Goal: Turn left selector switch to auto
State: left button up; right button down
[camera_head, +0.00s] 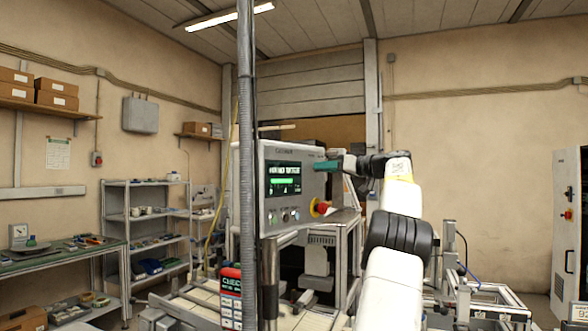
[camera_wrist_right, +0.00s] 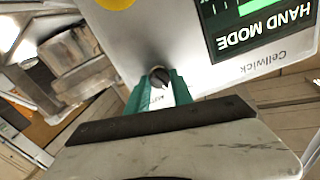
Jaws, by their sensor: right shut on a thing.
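The control panel (camera_head: 291,238) is a grey box with a dark screen (camera_head: 284,179). The screen also shows upside down in the right wrist view (camera_wrist_right: 262,22) and reads "HAND MODE". My right gripper (camera_head: 327,166) reaches the panel's upper right side with its teal fingers. In the right wrist view, my right gripper (camera_wrist_right: 160,82) is shut on a small black selector knob (camera_wrist_right: 160,75), with one finger on each side. A small white label lies between the fingers, too small to read. The knob is hidden in the head view. My left gripper is not in view.
A red emergency stop (camera_head: 321,207) with a yellow base sticks out below my right gripper. Small buttons (camera_head: 285,216) sit under the screen. Shelves (camera_head: 146,222) stand at the left wall.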

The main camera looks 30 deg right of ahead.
jog(key=m, duration=1.1)
jog(key=shift+d, duration=0.1)
jog(key=shift+m, duration=0.4)
jog(key=c, duration=1.1)
grip_release()
jog(key=v, duration=0.7)
jog(key=shift+s, duration=0.4)
jog(key=shift+d, duration=0.1)
